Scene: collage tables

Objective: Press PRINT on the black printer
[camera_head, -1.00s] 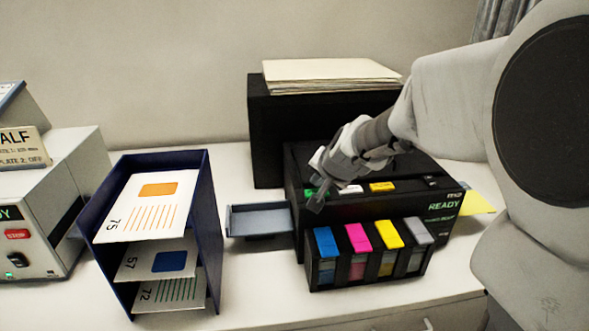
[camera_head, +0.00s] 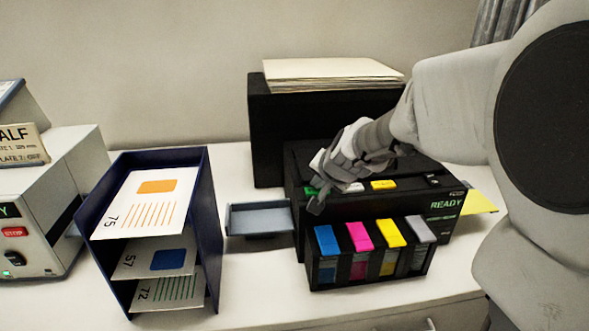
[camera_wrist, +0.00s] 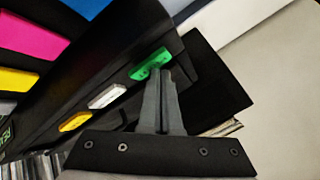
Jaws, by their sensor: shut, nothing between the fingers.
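The black printer (camera_head: 400,212) stands on the white table. Its display reads READY. Along its top front edge are a green button (camera_wrist: 150,64), a white button (camera_wrist: 106,96) and a yellow button (camera_wrist: 75,121); the green one also shows in the head view (camera_head: 310,190). Their lettering is too small to read. My gripper (camera_head: 316,207) is shut and empty, with its fingers pointing down over the printer's left front. In the wrist view the fingertips (camera_wrist: 160,73) are right beside the green button and overlap its edge. I cannot tell whether they touch it.
Blue, magenta, yellow and grey ink tanks (camera_head: 362,243) sit at the printer's front. A grey tray (camera_head: 260,219) juts out on its left. A blue rack (camera_head: 213,215) of printed cards stands further left, beside a white machine (camera_head: 50,195). A paper stack (camera_head: 330,75) lies behind.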

